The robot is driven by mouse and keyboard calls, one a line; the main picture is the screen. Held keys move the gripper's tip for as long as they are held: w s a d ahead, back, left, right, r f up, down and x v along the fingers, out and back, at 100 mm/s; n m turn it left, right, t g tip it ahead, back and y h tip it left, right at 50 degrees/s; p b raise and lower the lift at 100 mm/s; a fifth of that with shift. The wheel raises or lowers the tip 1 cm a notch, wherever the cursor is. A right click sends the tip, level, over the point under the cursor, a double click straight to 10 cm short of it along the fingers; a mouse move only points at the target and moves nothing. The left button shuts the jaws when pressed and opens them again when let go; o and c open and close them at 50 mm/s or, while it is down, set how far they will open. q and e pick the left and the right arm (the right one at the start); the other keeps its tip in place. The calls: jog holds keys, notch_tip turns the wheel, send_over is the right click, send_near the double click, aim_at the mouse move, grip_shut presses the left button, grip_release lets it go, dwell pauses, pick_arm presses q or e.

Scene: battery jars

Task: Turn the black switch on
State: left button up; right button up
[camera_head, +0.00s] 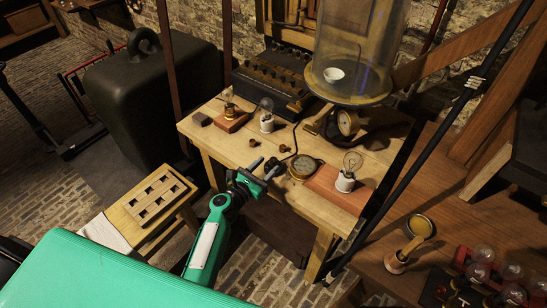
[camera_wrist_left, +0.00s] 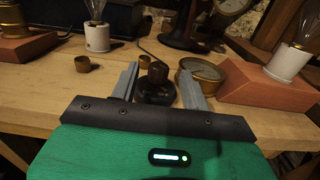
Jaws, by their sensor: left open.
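The black switch (camera_head: 273,162) is a small dark knob on a round base, near the front edge of the wooden table. In the left wrist view the black switch (camera_wrist_left: 156,82) stands between my two finger tips, with a thin bent dark rod rising behind it. My left gripper (camera_head: 263,169) is open, with its grey fingers on either side of the switch. I cannot tell whether they touch it. The switch's lower part is partly hidden by the fingers in the head view. My right gripper is not in view.
A round brass gauge (camera_head: 303,166) sits close right of the switch. A bulb on a wooden block (camera_head: 337,190) is further right, and small brass cups (camera_head: 253,142) lie to the left. A glass bell jar (camera_head: 355,50) stands behind. The left front tabletop is clear.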

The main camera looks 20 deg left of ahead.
aim_at(271, 162)
pick_arm(q)
jog(key=shift+x, duration=2.3)
jog(key=c, duration=1)
